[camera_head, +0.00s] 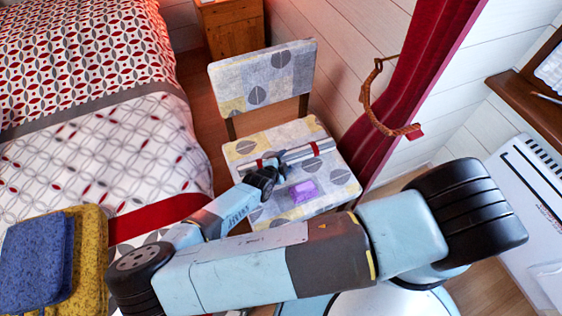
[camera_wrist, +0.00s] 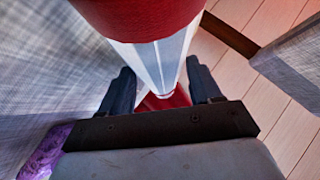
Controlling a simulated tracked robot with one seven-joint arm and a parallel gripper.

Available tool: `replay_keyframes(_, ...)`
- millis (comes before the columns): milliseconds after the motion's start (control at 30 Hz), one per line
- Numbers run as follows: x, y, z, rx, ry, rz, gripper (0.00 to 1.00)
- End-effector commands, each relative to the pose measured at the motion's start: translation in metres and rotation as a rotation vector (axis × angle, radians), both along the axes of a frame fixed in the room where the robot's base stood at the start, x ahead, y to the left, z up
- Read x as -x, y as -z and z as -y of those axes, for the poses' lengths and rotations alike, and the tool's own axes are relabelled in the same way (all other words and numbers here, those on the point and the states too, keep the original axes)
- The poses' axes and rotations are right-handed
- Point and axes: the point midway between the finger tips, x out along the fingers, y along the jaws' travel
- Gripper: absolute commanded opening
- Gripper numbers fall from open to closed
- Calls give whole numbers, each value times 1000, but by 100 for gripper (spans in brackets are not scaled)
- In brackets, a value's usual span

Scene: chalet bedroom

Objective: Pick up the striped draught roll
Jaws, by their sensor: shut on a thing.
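The striped draught roll (camera_head: 310,152), pale grey and white with red bands, lies across the seat of the patterned chair (camera_head: 331,184). My gripper (camera_head: 271,163) reaches over the seat and is shut on the roll near its left part. In the wrist view the roll (camera_wrist: 160,62) runs between the two dark fingers of my gripper (camera_wrist: 162,88), with a wide red band at the top and more red below. I cannot tell whether the roll is clear of the seat.
A purple object (camera_head: 303,192) lies on the seat beside my gripper. The chair back (camera_head: 263,78) stands behind. A bed (camera_head: 90,130) is at left, blue (camera_head: 36,262) and yellow (camera_head: 88,265) folded items at lower left. A red curtain (camera_head: 415,90) hangs right, near a white heater (camera_head: 525,190).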

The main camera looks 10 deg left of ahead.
Motion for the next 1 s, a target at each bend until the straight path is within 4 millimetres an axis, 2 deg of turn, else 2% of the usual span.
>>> replay_keyframes(33, 8, 13, 8, 12, 5, -35, 0)
replay_keyframes(333, 8, 11, 9, 14, 3, -33, 0)
replay_keyframes(467, 9, 2, 8, 13, 4, -34, 0)
replay_keyframes(667, 9, -35, 6, 9, 4, -29, 0)
replay_keyframes(1000, 8, -118, 5, 5, 6, -26, 0)
